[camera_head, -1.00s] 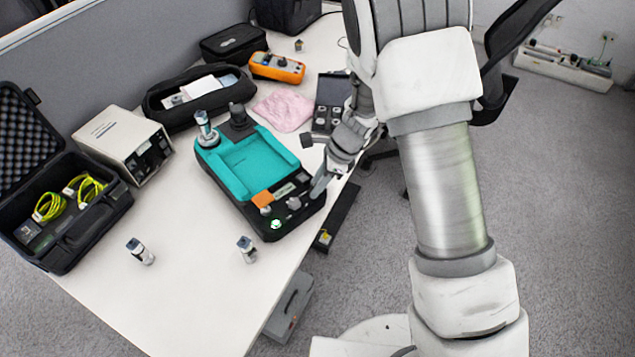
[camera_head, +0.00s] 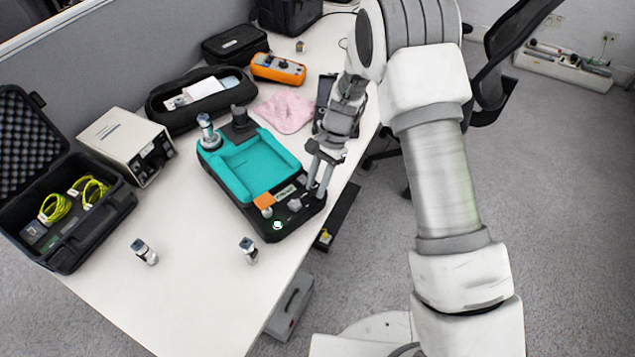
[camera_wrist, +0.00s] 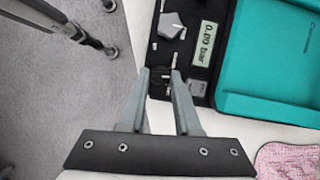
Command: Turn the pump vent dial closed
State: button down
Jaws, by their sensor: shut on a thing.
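The teal and black pump (camera_head: 245,165) stands on the table in the head view. Its black control panel shows in the wrist view, with a display (camera_wrist: 205,43) reading 0.00 bar and a grey faceted knob (camera_wrist: 172,26). My gripper (camera_head: 314,193) points down at the panel's right edge. In the wrist view, its fingers (camera_wrist: 161,76) are shut on a small dark vent dial (camera_wrist: 160,82) with a light mark. The fingers partly hide this dial, and its exact turn angle is hard to tell.
A pink cloth (camera_head: 285,112) lies behind the pump, near an orange meter (camera_head: 278,68). Small metal fittings (camera_head: 248,250) stand in front. The table's right edge is close to my gripper.

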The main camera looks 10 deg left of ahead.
jog(key=n, duration=0.2)
jog(key=n+h, duration=0.1)
jog(key=n, duration=0.1)
jog(key=shift+w+a+g+h, duration=0.1)
jog(key=shift+a+g+h, duration=0.1)
jog(key=shift+g+h, duration=0.1)
jog(key=shift+a+n+h, duration=0.1)
jog(key=shift+n+h, duration=0.5)
jog(key=shift+n, duration=1.2)
jog(key=c, duration=0.6)
grip_release()
jog(key=shift+r, duration=0.1)
jog(key=shift+w+p+v, duration=0.2)
jog(key=shift+p+v, duration=0.2)
jog(key=shift+v, duration=8.2)
